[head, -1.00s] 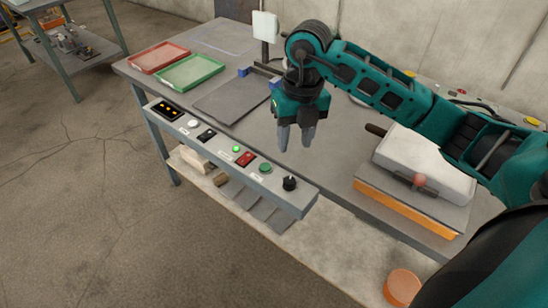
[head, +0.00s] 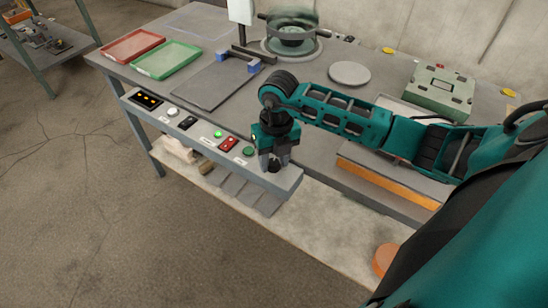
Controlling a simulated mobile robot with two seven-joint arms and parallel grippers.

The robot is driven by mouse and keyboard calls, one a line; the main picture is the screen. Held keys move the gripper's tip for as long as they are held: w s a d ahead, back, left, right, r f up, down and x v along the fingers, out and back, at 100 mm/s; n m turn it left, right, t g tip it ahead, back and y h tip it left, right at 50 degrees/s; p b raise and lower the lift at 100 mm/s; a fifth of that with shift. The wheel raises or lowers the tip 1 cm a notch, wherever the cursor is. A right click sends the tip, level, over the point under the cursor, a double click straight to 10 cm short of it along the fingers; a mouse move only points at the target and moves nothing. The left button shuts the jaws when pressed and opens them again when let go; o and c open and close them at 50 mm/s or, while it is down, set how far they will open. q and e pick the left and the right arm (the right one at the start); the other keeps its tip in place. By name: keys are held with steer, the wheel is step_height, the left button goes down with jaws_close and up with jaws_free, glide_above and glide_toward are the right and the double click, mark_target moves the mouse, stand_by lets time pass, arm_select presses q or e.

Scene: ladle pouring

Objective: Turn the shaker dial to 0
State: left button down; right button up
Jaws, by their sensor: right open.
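The shaker dial is the small black knob (head: 274,167) at the right end of the grey control panel (head: 290,181) along the table's front edge. My right gripper (head: 274,160) points down over this end of the panel. Its jaws are open, with the fingertips close around the dial. I cannot tell if they touch it. The fingers and wrist partly hide the dial, so its pointer and any marks are unreadable. My left gripper is not in view.
Left of the dial the panel carries a green button (head: 248,151), a red switch (head: 228,144) and a white knob (head: 172,112). A red tray (head: 133,45) and a green tray (head: 166,60) sit at the back left. A shaker-like round device (head: 291,38) stands behind.

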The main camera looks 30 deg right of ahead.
steer(key=c, duration=0.7)
steer(key=shift+c, duration=0.2)
steer(key=shift+n, duration=0.3)
steer(key=n+b, duration=0.2)
steer(key=n, duration=0.2)
steer(key=n+b, duration=0.2)
steer(key=n, duration=0.2)
steer(key=shift+w, duration=0.1)
steer(key=shift+n+g, duration=0.3)
steer(key=o, duration=0.7)
